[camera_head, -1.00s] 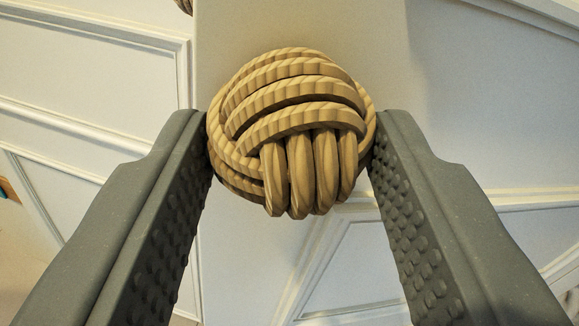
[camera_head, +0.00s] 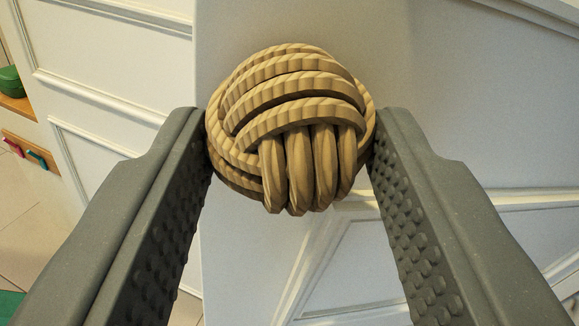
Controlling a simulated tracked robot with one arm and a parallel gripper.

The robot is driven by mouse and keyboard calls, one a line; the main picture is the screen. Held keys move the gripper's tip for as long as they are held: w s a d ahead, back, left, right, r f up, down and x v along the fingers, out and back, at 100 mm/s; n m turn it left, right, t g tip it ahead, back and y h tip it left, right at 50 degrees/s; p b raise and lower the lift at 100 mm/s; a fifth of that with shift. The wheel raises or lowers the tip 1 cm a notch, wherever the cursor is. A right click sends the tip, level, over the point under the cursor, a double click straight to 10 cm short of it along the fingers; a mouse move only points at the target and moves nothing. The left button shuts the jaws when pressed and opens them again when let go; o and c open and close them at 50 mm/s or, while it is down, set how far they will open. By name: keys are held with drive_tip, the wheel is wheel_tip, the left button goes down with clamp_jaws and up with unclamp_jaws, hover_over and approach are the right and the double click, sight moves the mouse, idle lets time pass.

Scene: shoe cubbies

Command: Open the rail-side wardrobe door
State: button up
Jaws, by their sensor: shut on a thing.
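A round knob of tan knotted rope (camera_head: 290,125) sits in the middle of the head camera view. It is mounted on a white panelled wardrobe door (camera_head: 450,110), which fills the right part of the view. My gripper (camera_head: 291,140) is shut on the rope knob, with one grey studded finger touching it on each side. The knob hides the part of the door right behind it.
Another white panelled surface (camera_head: 110,50) stands at the left, beyond the door's left edge. Further left, small wooden shelves hold a green item (camera_head: 9,82) and a few small coloured things (camera_head: 28,152). Tiled floor (camera_head: 25,225) shows at the lower left.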

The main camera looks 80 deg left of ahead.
drive_tip(key=shift+w+r, duration=0.1)
drive_tip(key=shift+r, duration=0.1)
drive_tip(key=o, duration=1.4)
drive_tip(key=shift+w+a, duration=0.1)
drive_tip(key=shift+c, duration=0.2)
drive_tip(key=shift+f, duration=0.1)
